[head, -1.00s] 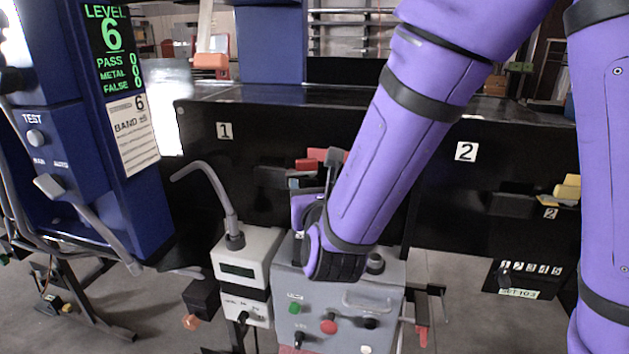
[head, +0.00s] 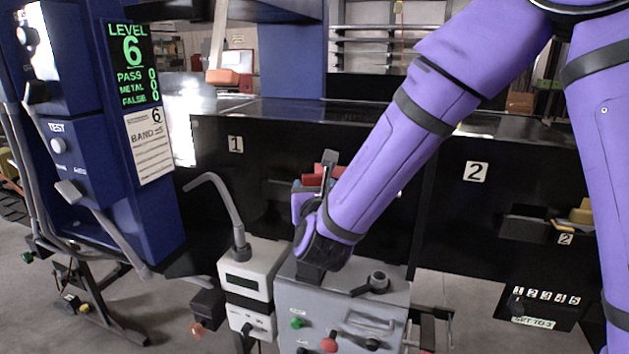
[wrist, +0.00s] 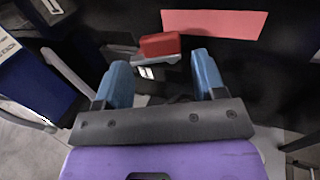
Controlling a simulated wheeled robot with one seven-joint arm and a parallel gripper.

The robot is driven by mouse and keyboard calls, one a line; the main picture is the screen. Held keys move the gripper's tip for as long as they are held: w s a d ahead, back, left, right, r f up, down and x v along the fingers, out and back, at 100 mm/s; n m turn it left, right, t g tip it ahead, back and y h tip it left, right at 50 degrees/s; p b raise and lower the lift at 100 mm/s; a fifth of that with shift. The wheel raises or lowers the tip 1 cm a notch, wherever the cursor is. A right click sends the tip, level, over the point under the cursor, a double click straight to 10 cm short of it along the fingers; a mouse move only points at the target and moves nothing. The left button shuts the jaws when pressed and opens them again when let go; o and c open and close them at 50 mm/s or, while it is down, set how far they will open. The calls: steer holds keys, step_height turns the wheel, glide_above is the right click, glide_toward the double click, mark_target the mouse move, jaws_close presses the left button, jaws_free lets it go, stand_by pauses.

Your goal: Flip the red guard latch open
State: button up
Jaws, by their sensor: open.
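A small red block (wrist: 160,44), which looks like the red guard latch, sits on a grey bracket against the black panel in the wrist view. A flat red plate (wrist: 213,22) lies just behind it to the right. In the head view red parts (head: 327,171) show past my wrist, partly hidden by it; I cannot tell block from plate there. My gripper (wrist: 162,72) is open, its two blue fingers apart with nothing between them. The red block appears beyond the fingertips, between them in the picture, with no visible contact. In the head view my wrist mostly hides the fingers.
A grey control box (head: 345,318) with buttons stands below my wrist. A white meter box (head: 248,278) with a curved grey stalk is to its left. A blue detector cabinet (head: 95,130) stands at far left. The black conveyor panel (head: 430,215) runs behind.

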mark_target(314, 178)
steer(key=shift+w+a, duration=0.1)
steer(key=shift+w, duration=2.35)
